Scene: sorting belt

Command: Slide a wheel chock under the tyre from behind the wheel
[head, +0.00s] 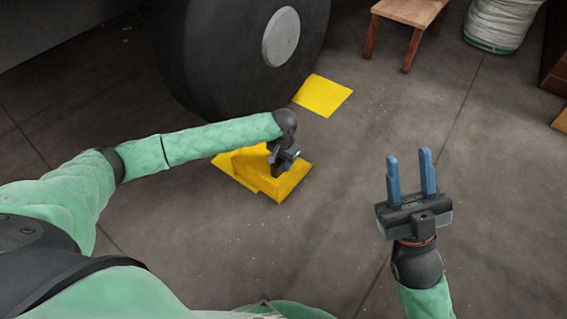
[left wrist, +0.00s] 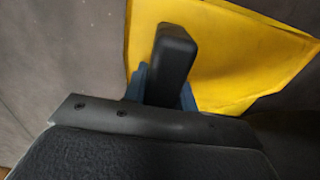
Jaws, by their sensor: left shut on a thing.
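The large black tyre (head: 205,60) with a grey hub stands on the floor at the top left. A yellow wheel chock (head: 290,182) lies on the near side of the tyre, below it in the head view, partly hidden by my left arm. My left gripper (head: 277,166) is over this chock and shut on its black handle (left wrist: 172,62), between blue fingers; the chock's yellow body (left wrist: 230,55) lies beyond. A second yellow piece (head: 323,95) lies by the tyre's right side. My right gripper (head: 409,168) is open and empty above bare floor.
A wooden stool (head: 410,12) stands at the upper right, with a white and green drum (head: 500,22) beside it. Brown wooden items are at the far right edge. The grey floor (head: 350,200) between my grippers is clear.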

